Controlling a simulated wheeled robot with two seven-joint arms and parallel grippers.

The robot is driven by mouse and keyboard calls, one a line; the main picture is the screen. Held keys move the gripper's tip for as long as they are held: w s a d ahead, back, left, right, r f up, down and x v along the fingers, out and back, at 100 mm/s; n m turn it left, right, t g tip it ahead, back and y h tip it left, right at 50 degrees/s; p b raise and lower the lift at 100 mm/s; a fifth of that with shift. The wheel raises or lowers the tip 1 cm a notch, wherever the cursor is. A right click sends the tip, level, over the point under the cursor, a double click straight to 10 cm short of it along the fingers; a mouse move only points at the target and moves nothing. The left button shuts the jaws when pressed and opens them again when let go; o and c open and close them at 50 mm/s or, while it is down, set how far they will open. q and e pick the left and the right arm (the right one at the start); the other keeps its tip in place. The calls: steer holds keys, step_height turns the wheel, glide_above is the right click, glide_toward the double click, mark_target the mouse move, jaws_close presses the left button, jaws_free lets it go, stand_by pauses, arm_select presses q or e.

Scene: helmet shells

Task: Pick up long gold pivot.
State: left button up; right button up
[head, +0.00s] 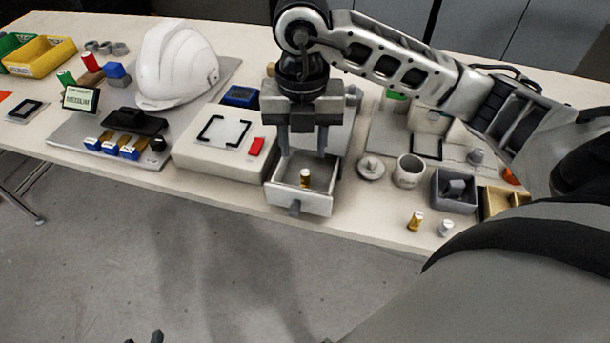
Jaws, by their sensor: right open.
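A gold pivot with a pale top (305,178) stands upright inside the open drawer (318,204) of a small grey unit. A second gold pivot with a pale top (415,220) stands on the table near its front edge, right of the drawer. I cannot tell from this view which of the two is longer. My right gripper (303,151) points down over the drawer, open and empty. Its fingers are above the pivot in the drawer and apart from it. Small dark tips at the bottom edge may be my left gripper (157,337), mostly cut off.
The drawer walls surround the pivot there. Left of it is a pale box with a red switch (256,147), then a white helmet (175,65). To the right are a round knobbed part (371,168), a cup (408,171), a grey bin (455,200) and a silver pivot (446,228).

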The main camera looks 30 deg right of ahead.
mark_target(305, 172)
steer(key=f, duration=0.7)
steer(key=shift+s+f, duration=0.2)
steer(key=shift+c, duration=0.3)
jaws_close()
